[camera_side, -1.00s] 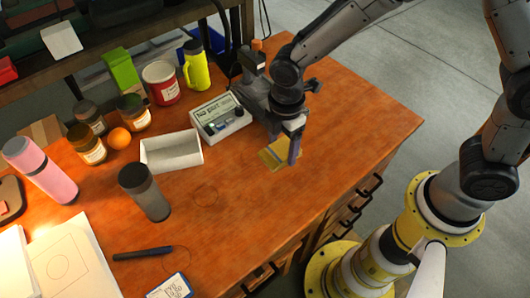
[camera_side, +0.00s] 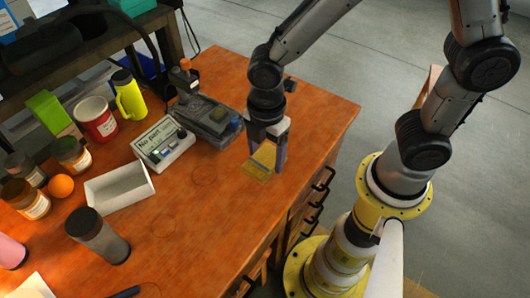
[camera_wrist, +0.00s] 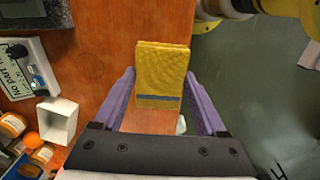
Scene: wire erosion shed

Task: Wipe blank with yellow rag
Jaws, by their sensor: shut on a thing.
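My gripper (camera_side: 267,150) is shut on the yellow rag (camera_side: 258,162), a folded cloth, over the right part of the wooden bench. In the wrist view the rag (camera_wrist: 163,70) sits between the purple fingers and shows a grey stripe near its lower end. I cannot tell whether the rag touches the bench. I cannot clearly make out the blank; a grey device (camera_side: 208,118) with a small dark greenish face stands left of my gripper, and the blank may be there.
A display box (camera_side: 163,145) reading "No part" and a white open tray (camera_side: 118,188) stand to the left. A grey tumbler (camera_side: 97,236), jars, an orange (camera_side: 61,186), a red mug (camera_side: 97,120) and a yellow bottle (camera_side: 129,98) stand farther left. Bench near my gripper is clear.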

